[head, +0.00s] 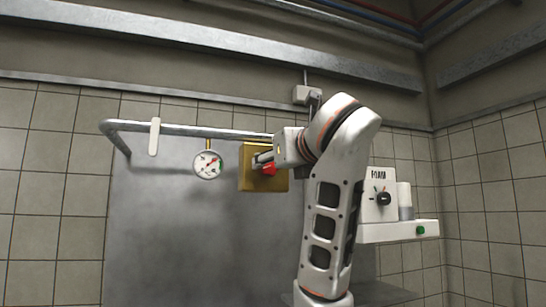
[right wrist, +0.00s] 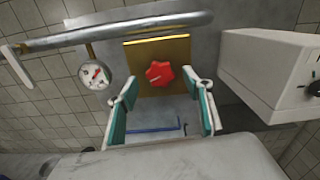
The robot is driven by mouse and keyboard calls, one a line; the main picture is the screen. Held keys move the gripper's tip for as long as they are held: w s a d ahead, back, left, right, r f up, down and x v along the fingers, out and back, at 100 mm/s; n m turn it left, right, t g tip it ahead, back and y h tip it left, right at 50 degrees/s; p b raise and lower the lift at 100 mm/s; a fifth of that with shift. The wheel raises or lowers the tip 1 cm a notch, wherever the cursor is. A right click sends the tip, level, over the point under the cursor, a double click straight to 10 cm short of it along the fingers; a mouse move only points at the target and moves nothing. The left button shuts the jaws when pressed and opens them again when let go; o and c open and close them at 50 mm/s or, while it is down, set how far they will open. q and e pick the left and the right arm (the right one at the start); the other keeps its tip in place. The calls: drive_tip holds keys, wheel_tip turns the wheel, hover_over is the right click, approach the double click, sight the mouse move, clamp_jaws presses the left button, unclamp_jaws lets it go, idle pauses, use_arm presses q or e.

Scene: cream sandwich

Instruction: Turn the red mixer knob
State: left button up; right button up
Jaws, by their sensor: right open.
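The red mixer knob (right wrist: 159,74) is a lobed red handle on a brass-coloured plate (right wrist: 172,50). In the head view the knob (head: 269,169) is partly hidden by my right gripper (head: 262,158), which is at the plate (head: 247,180). In the right wrist view my right gripper (right wrist: 160,92) is open, with its teal-padded fingers on the left and right and the knob showing between and beyond them. I cannot tell whether a finger touches the knob. My left gripper is not in view.
A round gauge (head: 208,164) hangs left of the plate. A metal pipe (head: 190,130) runs above them. A white box marked FOAM (head: 378,181) with a black knob (head: 383,198) stands on the right. A white cup-like cylinder (head: 404,195) is beside it.

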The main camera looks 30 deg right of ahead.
sight(269, 166)
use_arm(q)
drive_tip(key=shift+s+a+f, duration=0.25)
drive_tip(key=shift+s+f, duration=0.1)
use_arm(e)
drive_tip(key=shift+x, duration=1.15)
drive_tip(key=c, duration=1.1)
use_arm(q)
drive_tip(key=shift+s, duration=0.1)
